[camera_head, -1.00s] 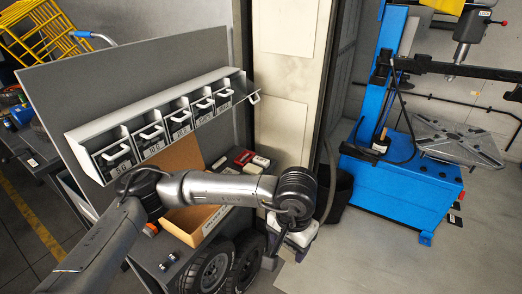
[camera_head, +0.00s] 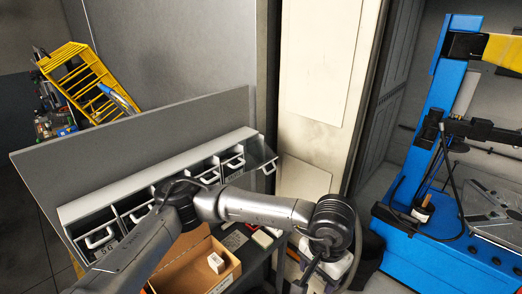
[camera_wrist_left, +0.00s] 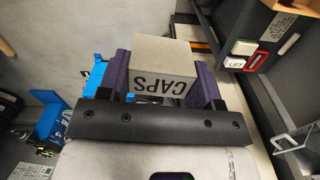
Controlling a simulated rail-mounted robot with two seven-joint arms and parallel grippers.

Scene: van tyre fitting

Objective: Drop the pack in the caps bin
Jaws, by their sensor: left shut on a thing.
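The pack (camera_wrist_left: 160,58) is a small pale box with CAPS printed on its side, upside down in the left wrist view. My left gripper (camera_wrist_left: 163,78) is shut on it, with one purple finger on each side. In the head view my left wrist hangs beyond the right end of the bench, and the pack is not clearly visible there. A row of grey bins (camera_head: 133,215) with white handles runs along the bench's back panel. My arm hides part of the row, and I cannot read which label says caps. My right gripper is not in view.
An open cardboard carton (camera_head: 193,279) holding a small white box (camera_head: 216,262) sits in front of the bins. A blue machine (camera_head: 440,262) stands at the right, with a pale cabinet (camera_head: 315,90) behind the bench.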

